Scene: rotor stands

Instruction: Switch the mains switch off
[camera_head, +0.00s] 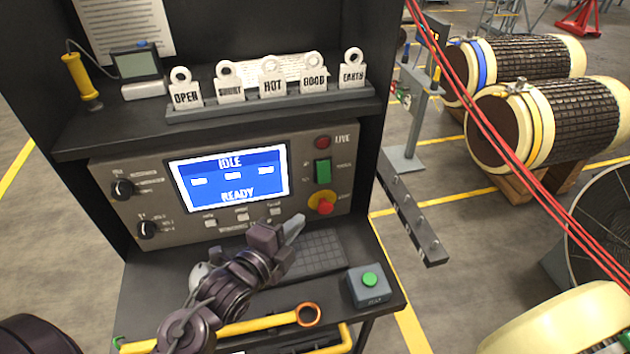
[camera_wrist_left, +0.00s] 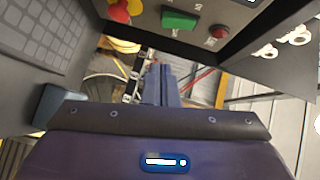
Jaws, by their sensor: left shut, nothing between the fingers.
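The mains switch (camera_head: 323,171) is a green rocker on the right side of the grey-brown control panel (camera_head: 130,215). It also shows in the left wrist view (camera_wrist_left: 180,19), at the top. My left gripper (camera_head: 299,222) is in front of the panel, above the keyboard, lower and to the left of the switch and apart from it. In the left wrist view its fingers (camera_wrist_left: 158,78) are closed together and empty. The switch's on or off marking is too small to read. My right gripper is not in view.
A red and yellow stop button (camera_head: 321,203) sits just below the switch, and a red lamp marked LIVE (camera_head: 323,142) above it. The blue screen (camera_head: 230,179) reads IDLE and READY. A green-button box (camera_head: 369,285) stands on the front shelf. Tags (camera_head: 272,80) line the upper shelf.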

